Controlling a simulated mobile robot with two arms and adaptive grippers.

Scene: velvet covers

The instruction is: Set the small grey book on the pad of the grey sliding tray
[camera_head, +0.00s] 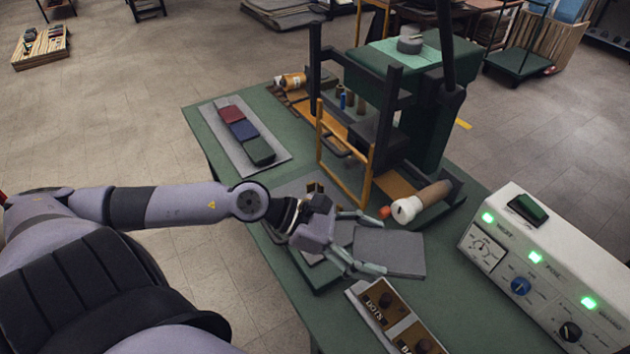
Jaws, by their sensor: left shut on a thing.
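My right gripper is not in view.
Red, blue and green books (245,130) lie on a grey board (213,130) at the back left. A press with an orange frame (345,160) stands behind the gripper. A white-ended roller (408,209), control box (545,270) and brown label box (400,315) stand nearby.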

